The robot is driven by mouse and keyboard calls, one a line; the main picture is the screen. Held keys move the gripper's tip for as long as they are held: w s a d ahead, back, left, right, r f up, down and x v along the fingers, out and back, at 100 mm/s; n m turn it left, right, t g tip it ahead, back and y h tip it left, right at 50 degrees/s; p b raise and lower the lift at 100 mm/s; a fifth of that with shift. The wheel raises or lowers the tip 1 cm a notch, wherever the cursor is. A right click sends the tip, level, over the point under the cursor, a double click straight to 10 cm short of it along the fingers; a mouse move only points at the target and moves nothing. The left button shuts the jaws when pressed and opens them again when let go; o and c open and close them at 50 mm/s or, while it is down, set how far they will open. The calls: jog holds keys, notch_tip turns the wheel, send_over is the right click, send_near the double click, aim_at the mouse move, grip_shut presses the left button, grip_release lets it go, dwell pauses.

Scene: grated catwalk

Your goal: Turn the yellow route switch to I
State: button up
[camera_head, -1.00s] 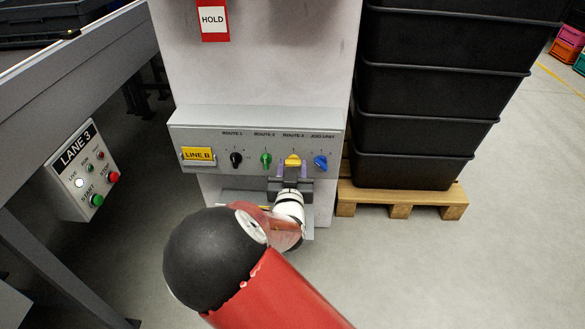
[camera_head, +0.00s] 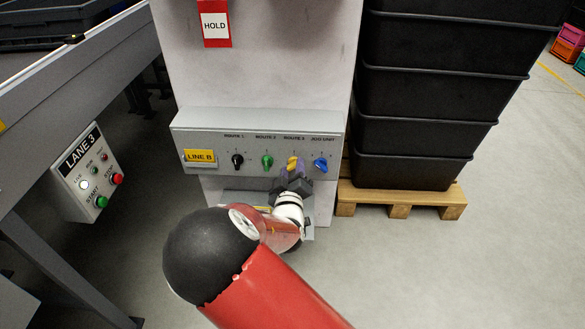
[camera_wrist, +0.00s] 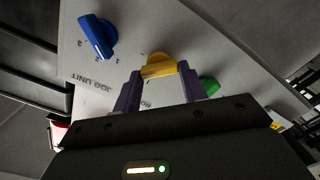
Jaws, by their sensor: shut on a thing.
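The yellow route switch (camera_head: 292,162) is the third knob from the left on the grey LINE B panel (camera_head: 217,142). It is tilted in the head view. My gripper (camera_head: 294,172) reaches it from below and is turned at an angle. In the wrist view the yellow switch (camera_wrist: 158,66) sits between the two purple fingertips of my gripper (camera_wrist: 159,85), which are shut on it. Small position marks show beside the knob in the wrist view, but fingers and knob hide part of its scale, and I cannot read its pointer exactly.
A black knob (camera_head: 237,161) and a green knob (camera_head: 267,161) are left of the yellow one; a blue knob (camera_head: 320,165) is close on its right. A LANE 3 button box (camera_head: 88,172) stands left. Black crates (camera_head: 415,130) on a pallet (camera_head: 400,200) stand right.

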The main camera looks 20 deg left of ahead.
jog(key=n+p, duration=0.1)
jog(key=n, duration=0.3)
jog(key=shift+a+n, duration=0.1)
jog(key=shift+n, duration=0.3)
jog(key=n+p, duration=0.1)
jog(key=n, duration=0.3)
jog(key=shift+f+n, duration=0.15)
jog(key=shift+n, duration=0.15)
jog(key=shift+p, duration=0.3)
jog(key=o, duration=1)
jog(key=v, duration=0.8)
